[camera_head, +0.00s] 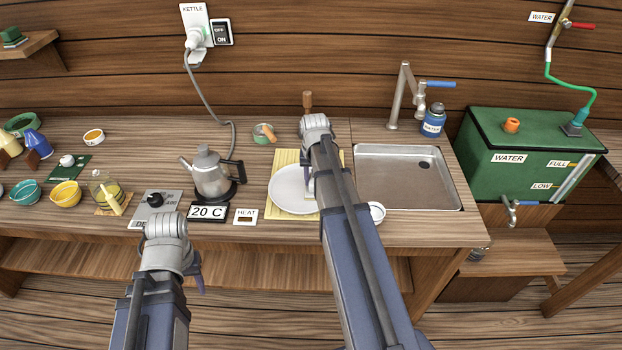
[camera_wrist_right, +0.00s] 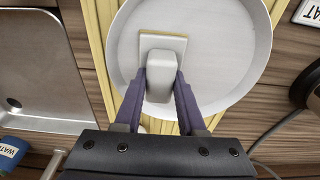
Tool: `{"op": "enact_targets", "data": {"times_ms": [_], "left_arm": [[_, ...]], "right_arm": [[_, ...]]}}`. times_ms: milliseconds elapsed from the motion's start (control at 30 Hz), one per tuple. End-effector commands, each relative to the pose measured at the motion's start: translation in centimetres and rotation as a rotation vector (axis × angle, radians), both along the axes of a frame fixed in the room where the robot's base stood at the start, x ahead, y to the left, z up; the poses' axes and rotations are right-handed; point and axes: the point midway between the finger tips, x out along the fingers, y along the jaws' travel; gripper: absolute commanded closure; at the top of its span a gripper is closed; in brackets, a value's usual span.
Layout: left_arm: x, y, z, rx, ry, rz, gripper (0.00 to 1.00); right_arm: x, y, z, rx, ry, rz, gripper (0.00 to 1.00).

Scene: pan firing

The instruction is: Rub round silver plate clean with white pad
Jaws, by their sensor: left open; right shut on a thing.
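The round silver plate (camera_head: 287,190) lies on a yellow slatted mat (camera_head: 285,157) left of the sink; in the right wrist view the plate (camera_wrist_right: 225,55) looks pale grey with no clear marks. My right gripper (camera_wrist_right: 163,92) is shut on the grip block of the white pad (camera_wrist_right: 152,42), whose flat, cream-edged base is over the plate's inner face and appears to rest on it. In the head view my right arm hides most of the pad, with the gripper (camera_head: 308,182) partly visible. My left gripper (camera_head: 198,280) is open and empty, in front of the counter's edge.
A kettle (camera_head: 211,175) with a cord stands left of the plate, by the 20 C display (camera_head: 208,212). The sink (camera_head: 405,180) is to the right. A small white dish (camera_head: 377,211) sits near the front edge. Bowls and bottles crowd the left counter.

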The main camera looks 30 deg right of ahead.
Motion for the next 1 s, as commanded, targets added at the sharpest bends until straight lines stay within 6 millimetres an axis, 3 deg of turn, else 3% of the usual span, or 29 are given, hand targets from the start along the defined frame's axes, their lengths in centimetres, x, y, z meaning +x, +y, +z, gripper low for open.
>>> {"op": "enact_targets", "data": {"times_ms": [367, 1000], "left_arm": [[0.0, 0.0, 0.0, 0.000, 0.000, 0.000, 0.50], [0.0, 0.0, -0.1, 0.000, 0.000, 0.000, 0.50]], "right_arm": [[-0.1, -0.1, 0.0, 0.000, 0.000, 0.000, 1.00], [0.9, 1.4, -0.1, 0.001, -0.001, 0.000, 1.00]]}}
